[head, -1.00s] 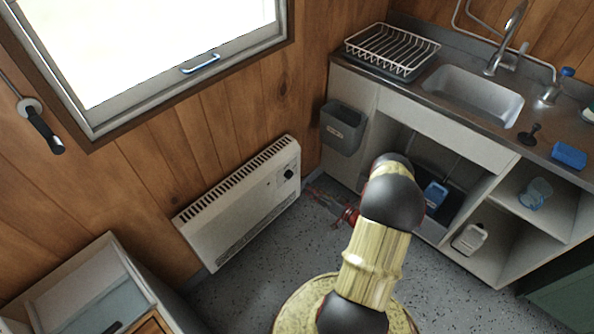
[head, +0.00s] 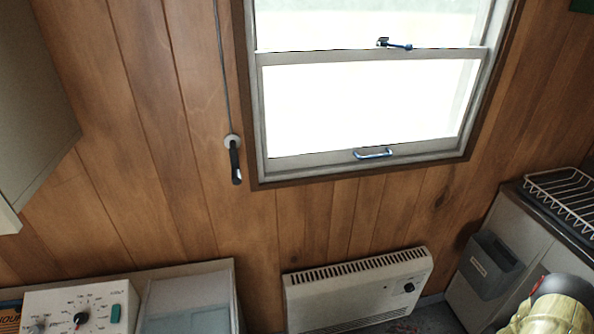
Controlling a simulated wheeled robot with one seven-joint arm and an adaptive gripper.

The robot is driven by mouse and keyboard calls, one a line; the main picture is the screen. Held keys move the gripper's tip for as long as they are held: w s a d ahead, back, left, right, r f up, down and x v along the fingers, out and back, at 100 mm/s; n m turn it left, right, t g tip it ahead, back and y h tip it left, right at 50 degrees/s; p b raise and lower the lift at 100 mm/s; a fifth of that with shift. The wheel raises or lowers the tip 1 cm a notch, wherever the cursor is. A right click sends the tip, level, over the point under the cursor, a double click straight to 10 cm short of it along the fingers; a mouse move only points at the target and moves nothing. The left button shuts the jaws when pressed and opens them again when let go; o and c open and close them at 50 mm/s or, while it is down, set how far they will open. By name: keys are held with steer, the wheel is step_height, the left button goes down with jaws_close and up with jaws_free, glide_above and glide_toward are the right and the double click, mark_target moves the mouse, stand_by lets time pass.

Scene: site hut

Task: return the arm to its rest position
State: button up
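Part of my arm (head: 552,312) shows at the bottom right corner of the head view, as a pale yellow link with a dark joint. My gripper is outside the picture, so its fingers and anything in them are hidden.
A white heater (head: 358,292) is on the wood wall below the window (head: 365,105). A grey bin (head: 490,265) hangs on the sink unit at right, near my arm, with a dish rack (head: 565,195) above. A white appliance with dials (head: 80,308) stands at lower left.

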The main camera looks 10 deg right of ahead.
steer(key=s+a+r+n+g+h+p, duration=0.1)
steer(key=a+r, duration=0.6)
steer(key=r, duration=1)
steer(key=s+a+r+n+h+p, duration=0.3)
steer(key=s+a+r+n+h, duration=0.2)
steer(key=r, duration=1.3)
steer(key=s+a+r+n+g+h+p, duration=0.1)
steer(key=s+a+r+n+h, duration=0.3)
steer(key=r, duration=1.4)
steer(key=s+a+n+p, duration=0.1)
steer(key=a+n, duration=0.3)
steer(key=shift+a+g, duration=0.3)
steer(key=shift+r, duration=0.1)
